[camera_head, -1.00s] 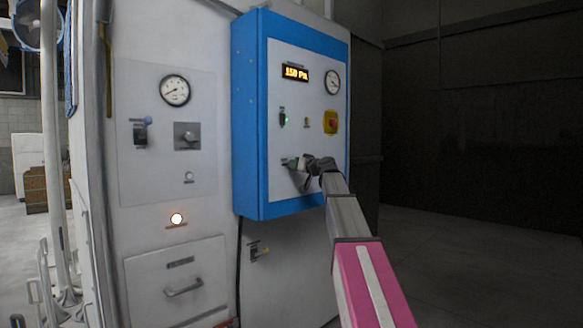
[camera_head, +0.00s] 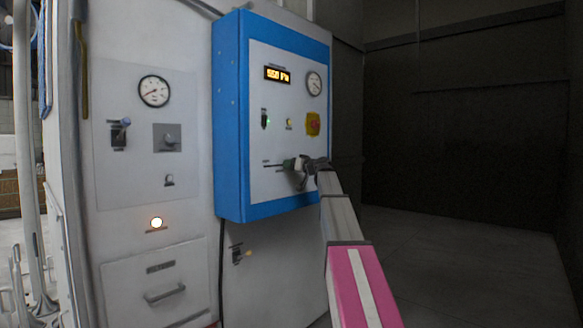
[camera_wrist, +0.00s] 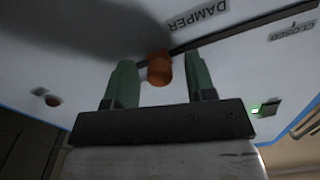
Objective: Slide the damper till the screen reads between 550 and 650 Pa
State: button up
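The damper knob (camera_wrist: 160,68) is a round orange-brown handle on a dark slot (camera_wrist: 220,38) below the word DAMPER in the wrist view. My gripper (camera_wrist: 160,62) has its two green fingers on either side of the knob, with gaps visible at both sides. In the head view my gripper (camera_head: 299,164) is at the lower part of the blue-framed panel (camera_head: 285,100) and hides the knob. Bare slot (camera_head: 272,165) shows to its left. The screen (camera_head: 278,75) has yellow digits that look like 550 Pa, slightly blurred.
A round gauge (camera_head: 314,83), a red-and-yellow switch (camera_head: 313,124) and a green-lit switch (camera_head: 265,119) sit above the slot. Another panel with a gauge (camera_head: 154,91) and a drawer (camera_head: 160,285) stand left. The floor on the right is clear.

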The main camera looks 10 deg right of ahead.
jog(key=v, duration=1)
jog(key=shift+s+d, duration=0.2)
jog(key=shift+s, duration=0.1)
jog(key=s+a+f+m+g+h, duration=0.1)
jog(key=s+a+f+g, duration=0.25)
jog(key=f, duration=0.95)
jog(key=s+a+f+m+g+h, duration=0.15)
jog(key=s+a+f, duration=0.25)
jog(key=f, duration=0.9)
jog(key=s+a+f+g+h, duration=0.2)
jog(key=s+a+f+g, duration=0.15)
jog(key=f, duration=0.95)
jog(key=s+a+f+m+g+h, duration=0.1)
jog(key=s+f+g+h, duration=0.5)
jog(key=s+f, duration=1.8)
jog(key=shift+s+a+f+m, duration=0.3)
jog(key=shift+s+a+m, duration=0.05)
jog(key=shift+s+a, duration=0.25)
